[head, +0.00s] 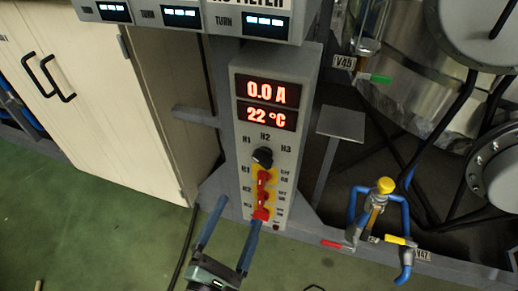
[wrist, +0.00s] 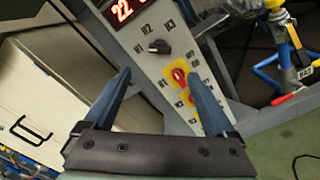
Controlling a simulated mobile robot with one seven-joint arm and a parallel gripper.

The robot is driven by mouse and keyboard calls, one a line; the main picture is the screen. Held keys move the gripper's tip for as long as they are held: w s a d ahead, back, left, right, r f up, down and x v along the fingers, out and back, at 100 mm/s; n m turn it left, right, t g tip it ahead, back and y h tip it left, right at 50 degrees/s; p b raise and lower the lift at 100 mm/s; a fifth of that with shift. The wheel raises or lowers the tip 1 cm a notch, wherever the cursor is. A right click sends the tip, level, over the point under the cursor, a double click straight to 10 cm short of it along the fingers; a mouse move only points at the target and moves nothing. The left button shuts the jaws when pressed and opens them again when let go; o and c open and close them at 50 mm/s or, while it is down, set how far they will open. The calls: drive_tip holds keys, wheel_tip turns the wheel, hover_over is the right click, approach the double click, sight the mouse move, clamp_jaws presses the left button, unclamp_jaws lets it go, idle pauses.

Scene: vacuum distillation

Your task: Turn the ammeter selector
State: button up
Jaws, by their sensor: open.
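The ammeter selector is a black rotary knob (head: 262,157) on the grey panel (head: 240,170), below the red displays reading 0.0 A and 22 °C and amid the labels H1, H2 and H3. It also shows in the wrist view as a black knob (wrist: 160,47), with a light mark on its left side, toward H1. My gripper (head: 238,211) is open and empty, in front of and below the knob in the head view. In the wrist view the two blue fingers of my gripper (wrist: 158,74) stand apart, with the knob just above the gap between their tips, not touched.
Several red switches on yellow plates (head: 263,179) sit directly under the knob. A cream cabinet (head: 100,90) stands left. Blue pipework with a yellow valve (head: 385,186) stands right. A display box (head: 225,22) overhangs the panel. Green floor (head: 130,230) is open in front.

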sight(261, 164)
drive_tip(key=x, duration=1.2)
drive_tip(key=shift+w+d+b, duration=0.15)
drive_tip(key=shift+w+b, duration=0.25)
drive_tip(key=c, duration=1.4)
drive_tip(key=shift+f, duration=0.1)
